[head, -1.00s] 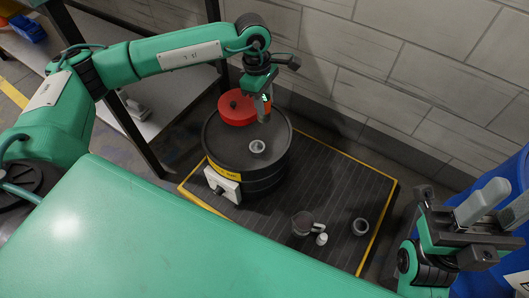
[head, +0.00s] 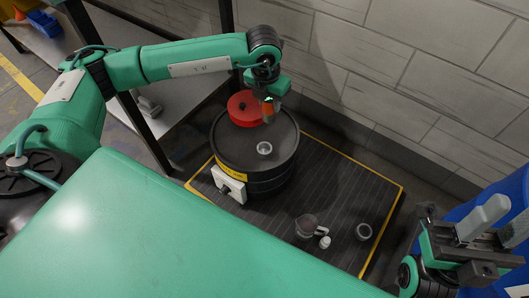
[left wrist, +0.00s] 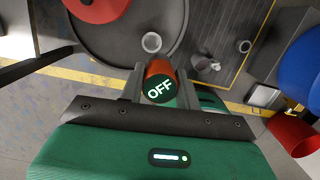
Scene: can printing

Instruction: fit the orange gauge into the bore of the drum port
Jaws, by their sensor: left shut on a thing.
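The orange gauge (head: 268,113) is held upright between the fingers of my left gripper (head: 269,104), which is shut on it. In the left wrist view the gauge (left wrist: 157,69) shows a dark green end marked OFF. The black drum (head: 228,140) stands below, with the drum port (head: 264,148), a small light grey ring, on its top. The ring is also clear in the left wrist view (left wrist: 151,43), just beyond the gauge. The gauge is above the drum top and apart from the port. My right gripper (head: 498,224) is open and empty at the right.
A red round lid-like piece (head: 243,109) lies at the drum's back left. A block wall (head: 350,75) is close behind.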

